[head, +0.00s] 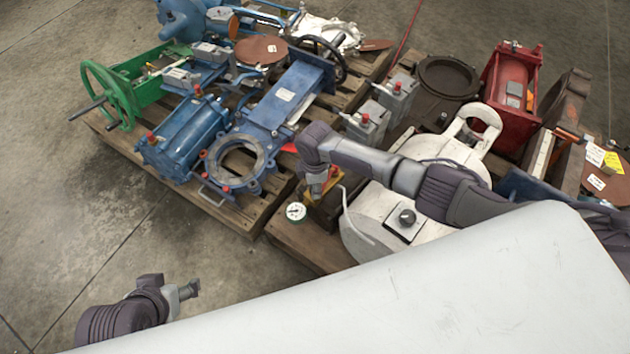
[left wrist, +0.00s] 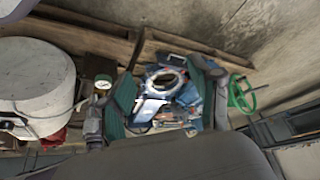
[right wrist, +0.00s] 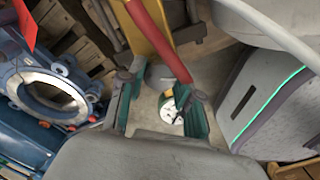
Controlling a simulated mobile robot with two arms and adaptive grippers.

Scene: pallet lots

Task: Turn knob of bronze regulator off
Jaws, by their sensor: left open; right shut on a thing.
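The bronze regulator (head: 332,181) is mostly hidden behind my right gripper in the head view; its yellowish body shows at the pallet's near edge. A white-faced round gauge (head: 295,211) sits beside it, and also shows in the right wrist view (right wrist: 171,108) and left wrist view (left wrist: 103,84). My right gripper (head: 316,192) is down at the regulator. In the right wrist view its fingers stand either side of a grey rounded piece, apparently the knob (right wrist: 158,77). The knob's setting cannot be told. My left gripper (head: 191,289) is open and empty, away from the pallets.
A large white housing (head: 375,225) stands right of the regulator, close under my right arm. Blue valves (head: 245,155) and a green handwheel frame (head: 122,88) fill the left pallet. A red cylinder (head: 510,88) lies at the back right. Concrete floor (head: 60,190) is clear at left.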

